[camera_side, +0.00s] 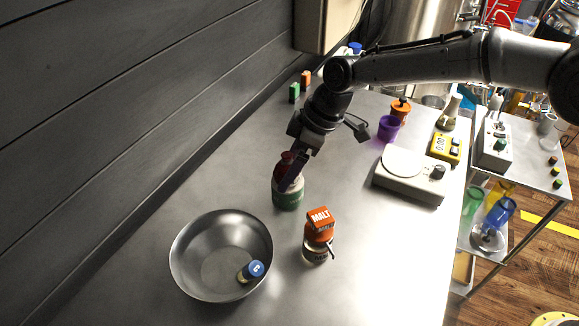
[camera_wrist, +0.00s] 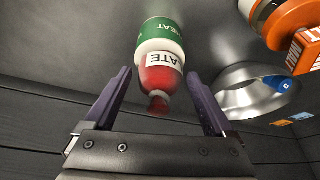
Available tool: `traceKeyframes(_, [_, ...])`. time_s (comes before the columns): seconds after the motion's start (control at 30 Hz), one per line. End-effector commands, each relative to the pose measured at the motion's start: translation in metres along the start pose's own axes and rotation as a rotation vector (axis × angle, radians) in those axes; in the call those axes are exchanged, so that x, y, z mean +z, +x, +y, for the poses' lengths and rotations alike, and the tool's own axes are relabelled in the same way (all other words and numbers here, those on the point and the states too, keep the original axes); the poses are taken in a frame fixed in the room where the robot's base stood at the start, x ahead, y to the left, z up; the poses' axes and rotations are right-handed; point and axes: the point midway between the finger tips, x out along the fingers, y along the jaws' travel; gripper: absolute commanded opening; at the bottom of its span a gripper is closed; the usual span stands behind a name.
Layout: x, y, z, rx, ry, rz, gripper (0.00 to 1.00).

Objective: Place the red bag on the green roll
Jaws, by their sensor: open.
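The red bag (camera_wrist: 161,79), with a tied neck and a white label ending in "ATE", rests on the end of the green roll (camera_wrist: 163,28), which has white bands. In the side view, the red bag (camera_side: 286,160) sits on top of the upright green roll (camera_side: 287,198), partly hidden by a finger. My gripper (camera_wrist: 158,76) is open, with one purple finger on each side of the bag and visible gaps between. In the side view, my gripper (camera_side: 291,183) reaches down at a slant from the upper right.
A steel bowl (camera_side: 190,240) holding a blue-capped jar (camera_side: 252,270) stands left of the roll. An orange malt bag (camera_side: 320,220) sits on a jar to the right. A scale (camera_side: 408,182) and purple cup (camera_side: 389,128) stand farther back. The dark wall (camera_side: 120,110) runs alongside.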

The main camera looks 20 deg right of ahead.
Motion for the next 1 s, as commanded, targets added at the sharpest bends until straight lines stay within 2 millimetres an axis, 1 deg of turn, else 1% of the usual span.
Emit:
traceKeyframes(0.4, [-0.001, -0.081, 0.001, 0.003, 0.001, 0.003, 0.89])
traceKeyframes(0.5, [0.000, -0.097, 0.001, 0.002, 0.001, 0.002, 0.89])
traceKeyframes(0.6, [0.000, -0.108, 0.001, 0.001, 0.001, 0.000, 0.89])
traceKeyframes(0.7, [0.000, -0.114, 0.001, 0.001, 0.001, -0.001, 0.89])
traceKeyframes(1.0, [0.001, -0.117, 0.000, 0.001, 0.003, -0.001, 0.89])
